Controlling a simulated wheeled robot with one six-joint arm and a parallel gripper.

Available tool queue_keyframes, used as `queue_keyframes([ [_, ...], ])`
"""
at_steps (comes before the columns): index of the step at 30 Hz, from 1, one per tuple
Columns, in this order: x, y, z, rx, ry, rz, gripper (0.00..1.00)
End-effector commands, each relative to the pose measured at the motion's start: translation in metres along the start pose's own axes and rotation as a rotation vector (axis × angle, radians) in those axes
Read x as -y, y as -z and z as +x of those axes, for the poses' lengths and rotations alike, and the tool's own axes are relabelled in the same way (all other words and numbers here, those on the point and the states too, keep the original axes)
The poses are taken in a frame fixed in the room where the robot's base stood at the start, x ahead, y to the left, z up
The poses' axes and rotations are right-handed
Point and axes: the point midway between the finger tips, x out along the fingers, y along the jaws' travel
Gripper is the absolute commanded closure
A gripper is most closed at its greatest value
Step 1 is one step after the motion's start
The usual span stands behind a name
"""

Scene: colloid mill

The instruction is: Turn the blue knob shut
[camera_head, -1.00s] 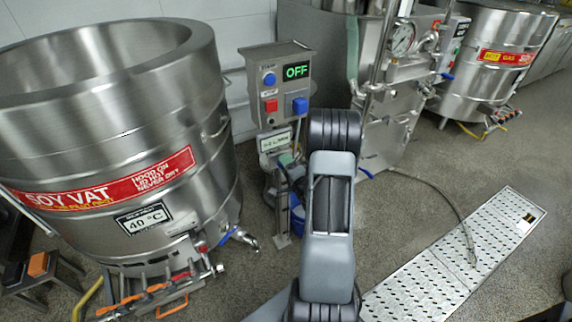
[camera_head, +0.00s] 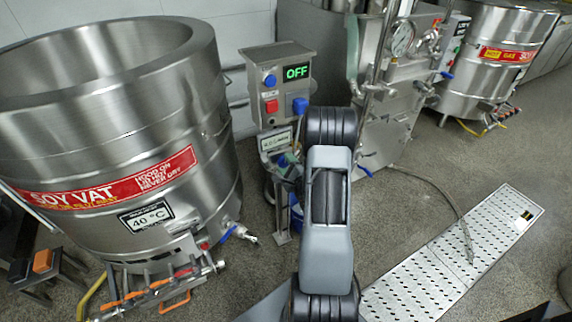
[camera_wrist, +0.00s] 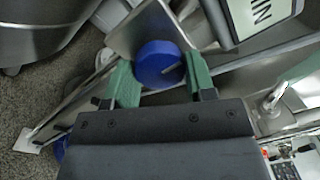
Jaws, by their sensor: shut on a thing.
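The blue knob (camera_wrist: 160,63) shows in the wrist view as a round blue disc with a short pale line at its right side, in front of a grey metal plate. My gripper (camera_wrist: 158,80) has green fingertips on the left and right of the knob and is shut on it. In the head view my arm covers most of the gripper. Only a small green and blue patch shows left of my arm, too small to tell apart.
The control box (camera_head: 278,70) above reads OFF and carries blue and red controls. The steel soy vat (camera_head: 110,110) stands left, with a valve at its lower edge. A steel machine (camera_head: 395,110) with a gauge stands right. A perforated floor plate (camera_head: 455,255) lies front right.

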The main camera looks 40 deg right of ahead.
Motion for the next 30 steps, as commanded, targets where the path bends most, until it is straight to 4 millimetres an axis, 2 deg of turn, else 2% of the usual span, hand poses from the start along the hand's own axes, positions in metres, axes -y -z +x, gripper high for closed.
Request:
queue_keyframes([
  [16,0.0000,-0.0001,0.0002,0.000,0.001,0.020,0.73],
  [17,0.0000,-0.0001,0.0002,0.000,0.001,0.020,0.47],
  [18,0.0001,-0.0001,0.0002,0.000,0.001,0.019,0.43],
  [24,0.0001,0.0000,0.0001,-0.001,0.001,0.018,0.24],
  [30,0.0001,0.0000,-0.0001,-0.001,0.001,0.018,0.24],
])
